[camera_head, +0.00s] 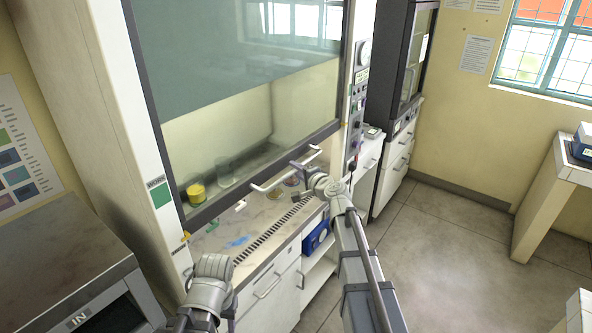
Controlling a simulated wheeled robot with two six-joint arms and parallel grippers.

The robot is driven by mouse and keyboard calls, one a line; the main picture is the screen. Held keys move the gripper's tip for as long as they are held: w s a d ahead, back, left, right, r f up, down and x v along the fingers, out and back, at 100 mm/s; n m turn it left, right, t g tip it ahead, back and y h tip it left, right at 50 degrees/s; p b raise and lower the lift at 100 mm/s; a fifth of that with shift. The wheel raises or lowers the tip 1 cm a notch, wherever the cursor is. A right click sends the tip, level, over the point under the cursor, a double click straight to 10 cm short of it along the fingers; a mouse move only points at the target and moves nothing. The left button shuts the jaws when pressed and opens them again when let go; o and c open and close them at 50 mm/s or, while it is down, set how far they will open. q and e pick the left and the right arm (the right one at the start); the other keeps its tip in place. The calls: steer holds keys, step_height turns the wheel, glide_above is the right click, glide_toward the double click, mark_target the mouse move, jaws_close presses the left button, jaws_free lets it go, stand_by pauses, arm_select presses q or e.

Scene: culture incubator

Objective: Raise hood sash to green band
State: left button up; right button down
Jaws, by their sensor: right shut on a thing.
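The hood sash (230,95), a tinted glass pane in a dark frame, is partly raised, with an open gap below its bottom rail (225,199). A pale handle (266,185) sticks out from the rail. My right gripper (308,171) is at the handle's right part and shut on it. The green band (160,195) is on the hood's left post, close to the height of the rail's left end in this view. My left arm's wrist (213,268) is low in front of the hood; its fingers cannot be made out.
Inside the hood stand a yellow-filled beaker (195,192) and a clear beaker (224,172). A blue item (237,241) lies on the worktop (262,222). A control panel (357,115) is on the right post. The floor (440,235) at right is clear.

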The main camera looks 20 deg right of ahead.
step_height(320, 180, up, 15)
steer(key=p, duration=1.2)
steer(key=shift+f, duration=0.2)
steer(key=c, duration=0.8)
jaws_free()
steer(key=shift+s, duration=0.15)
steer(key=p+v, duration=0.1)
steer(key=v, duration=0.6)
steer(key=shift+s+d+p, duration=0.1)
steer(key=shift+s+p, duration=0.2)
steer(key=shift+p, duration=0.1)
